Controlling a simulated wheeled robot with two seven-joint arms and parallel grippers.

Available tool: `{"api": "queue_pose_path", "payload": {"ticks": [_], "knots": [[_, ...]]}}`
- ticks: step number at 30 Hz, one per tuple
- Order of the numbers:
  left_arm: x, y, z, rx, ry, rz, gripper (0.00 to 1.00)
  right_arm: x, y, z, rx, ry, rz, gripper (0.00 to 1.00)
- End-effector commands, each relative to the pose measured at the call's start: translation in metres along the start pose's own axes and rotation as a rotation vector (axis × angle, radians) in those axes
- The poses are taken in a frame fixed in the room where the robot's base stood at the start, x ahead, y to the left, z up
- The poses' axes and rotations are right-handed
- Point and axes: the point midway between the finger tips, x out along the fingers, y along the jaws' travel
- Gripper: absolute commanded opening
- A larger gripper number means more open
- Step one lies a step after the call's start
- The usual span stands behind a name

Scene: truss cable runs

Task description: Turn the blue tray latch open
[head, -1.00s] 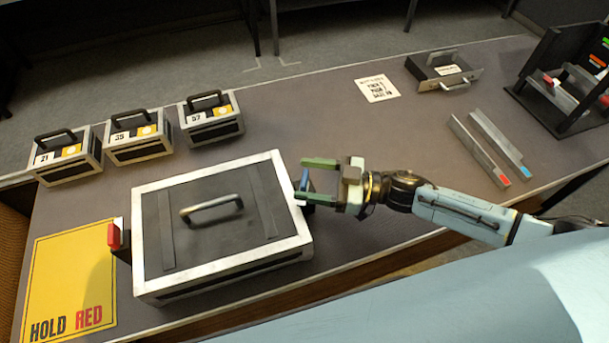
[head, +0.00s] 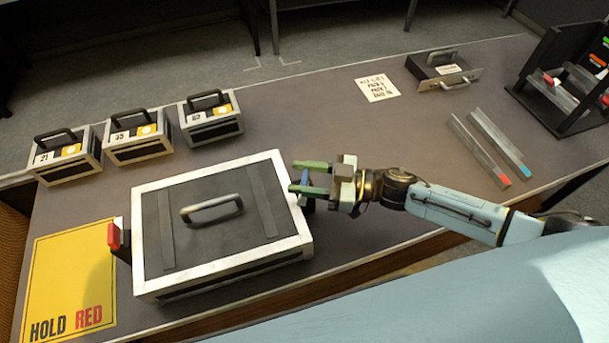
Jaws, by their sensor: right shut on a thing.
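The large black tray (head: 220,262) with a pale frame and a top handle (head: 211,207) lies at the front left of the table. The blue latch (head: 307,205) is on its right side, mostly hidden behind my right gripper. My right gripper (head: 294,176), with green fingers, reaches in from the right and is shut on the blue latch. The latch's exact angle is hard to tell. A red latch (head: 114,236) stands upright on the tray's left side. My left gripper is not in view.
A yellow "HOLD RED" mat (head: 55,270) lies left of the tray. Several small handled boxes (head: 138,146) stand behind it. Two metal bars (head: 490,148), a paper note (head: 377,88), a drawer unit (head: 443,70) and a dark rack (head: 562,90) are to the right. The table's middle is clear.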

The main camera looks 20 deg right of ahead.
Motion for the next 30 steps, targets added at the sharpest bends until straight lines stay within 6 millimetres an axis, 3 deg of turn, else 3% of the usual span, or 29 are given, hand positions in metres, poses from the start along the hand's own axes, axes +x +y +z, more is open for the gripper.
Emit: {"api": "queue_pose_path", "payload": {"ticks": [17, 30], "knots": [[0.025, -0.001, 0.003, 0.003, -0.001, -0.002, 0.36, 0.000, 0.002, 0.002, -0.004, 0.000, -0.324, 0.21], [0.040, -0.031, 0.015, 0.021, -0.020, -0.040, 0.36, 0.000, 0.001, 0.001, 0.001, -0.001, -0.489, 0.21]]}}
